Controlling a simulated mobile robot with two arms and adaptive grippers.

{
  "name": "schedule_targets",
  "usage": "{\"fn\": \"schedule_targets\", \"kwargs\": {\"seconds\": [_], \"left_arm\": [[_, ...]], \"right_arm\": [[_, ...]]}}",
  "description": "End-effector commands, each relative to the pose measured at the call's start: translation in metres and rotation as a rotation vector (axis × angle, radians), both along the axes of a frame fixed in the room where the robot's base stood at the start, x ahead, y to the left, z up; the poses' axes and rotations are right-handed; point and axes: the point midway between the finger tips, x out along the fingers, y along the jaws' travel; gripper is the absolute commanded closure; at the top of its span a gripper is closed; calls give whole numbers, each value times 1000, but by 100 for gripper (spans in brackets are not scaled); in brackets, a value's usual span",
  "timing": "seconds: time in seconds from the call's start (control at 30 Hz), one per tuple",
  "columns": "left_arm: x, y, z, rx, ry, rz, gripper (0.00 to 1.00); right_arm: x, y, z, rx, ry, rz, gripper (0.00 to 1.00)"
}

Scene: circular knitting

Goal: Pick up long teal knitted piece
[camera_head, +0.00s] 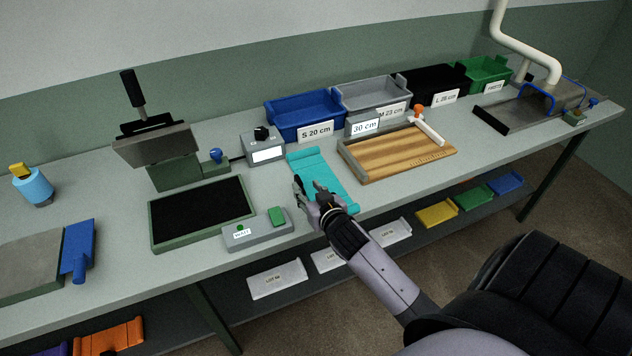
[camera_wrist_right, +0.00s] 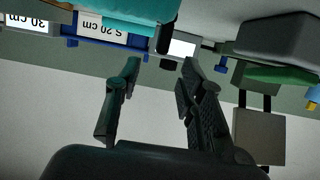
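The long teal knitted piece (camera_head: 318,172) lies on the table between the black-topped press and the wooden measuring board. It also shows at the top edge of the upside-down right wrist view (camera_wrist_right: 130,14). My right gripper (camera_head: 313,184) is at the near end of the piece and covers part of its left edge in the head view. In the right wrist view its two fingers (camera_wrist_right: 161,67) stand apart with nothing between them, and the teal piece lies off to their side. I see no clear contact. My left gripper is not in view.
A green-framed black pad (camera_head: 202,212) and a grey button box (camera_head: 258,230) lie left of my gripper. The wooden board (camera_head: 395,154) with a hammer-like tool (camera_head: 425,126) is to the right. The blue bin (camera_head: 304,112) and other bins line the back.

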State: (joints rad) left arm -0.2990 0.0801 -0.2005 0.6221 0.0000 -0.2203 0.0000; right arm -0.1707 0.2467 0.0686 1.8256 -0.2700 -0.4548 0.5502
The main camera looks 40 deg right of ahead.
Motion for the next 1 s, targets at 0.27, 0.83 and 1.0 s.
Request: {"fn": "schedule_targets", "kwargs": {"seconds": [0.27, 0.83, 1.0], "left_arm": [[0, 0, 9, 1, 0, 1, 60], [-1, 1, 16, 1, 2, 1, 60], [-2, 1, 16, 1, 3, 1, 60]], "right_arm": [[17, -4, -6, 1, 1, -1, 64], [50, -11, -22, -1, 1, 0, 64], [50, -11, -22, 0, 1, 0, 73]]}}
